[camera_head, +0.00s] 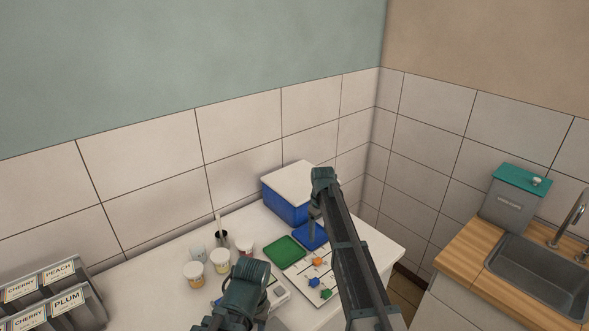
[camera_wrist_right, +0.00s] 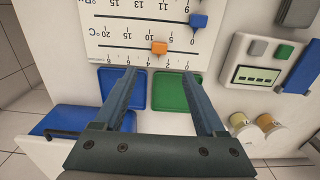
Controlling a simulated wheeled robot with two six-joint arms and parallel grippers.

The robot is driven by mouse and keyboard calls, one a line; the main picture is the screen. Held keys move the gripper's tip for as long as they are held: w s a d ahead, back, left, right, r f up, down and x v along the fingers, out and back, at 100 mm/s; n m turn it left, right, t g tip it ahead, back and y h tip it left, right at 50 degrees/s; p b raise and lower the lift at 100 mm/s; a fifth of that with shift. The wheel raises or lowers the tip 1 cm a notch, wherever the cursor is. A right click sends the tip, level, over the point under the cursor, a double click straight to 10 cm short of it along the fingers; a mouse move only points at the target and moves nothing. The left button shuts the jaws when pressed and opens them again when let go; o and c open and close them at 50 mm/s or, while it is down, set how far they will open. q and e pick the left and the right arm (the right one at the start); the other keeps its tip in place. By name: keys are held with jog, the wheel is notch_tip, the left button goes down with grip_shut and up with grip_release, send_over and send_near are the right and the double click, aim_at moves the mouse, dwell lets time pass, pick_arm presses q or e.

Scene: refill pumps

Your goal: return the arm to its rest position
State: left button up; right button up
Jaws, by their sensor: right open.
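My right arm rises from the bottom of the head view and bends down at its far end. My right gripper (camera_head: 315,230) hangs there above the blue mat (camera_head: 311,236), partly hidden by the arm. In the right wrist view the right gripper (camera_wrist_right: 160,72) is open, with nothing between its fingers. Its fingers reach over the blue mat (camera_wrist_right: 110,87) and the green mat (camera_wrist_right: 177,92). Part of my left arm shows at the bottom of the head view, but its gripper is not visible.
A blue box with a white lid (camera_head: 286,205) stands by the wall. A white scale board (camera_head: 302,281) with coloured sliders lies right of the green mat (camera_head: 285,250). Several small cups (camera_head: 219,258) stand to the left. A sink (camera_head: 540,275) is at the right.

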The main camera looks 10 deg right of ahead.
jog(key=s+a+f+m+b, duration=0.1)
jog(key=s+a+f+b, duration=0.1)
jog(key=s, duration=0.9)
jog(key=s+a+f+m+b, duration=0.1)
jog(key=s+a, duration=0.4)
jog(key=s, duration=0.6)
jog(key=s+a+f+h+b, duration=0.1)
jog(key=s+a+f+b, duration=0.2)
jog(key=s, duration=0.9)
jog(key=shift+a+f+m, duration=0.15)
jog(key=shift+a+m, duration=0.25)
jog(key=shift+a, duration=0.15)
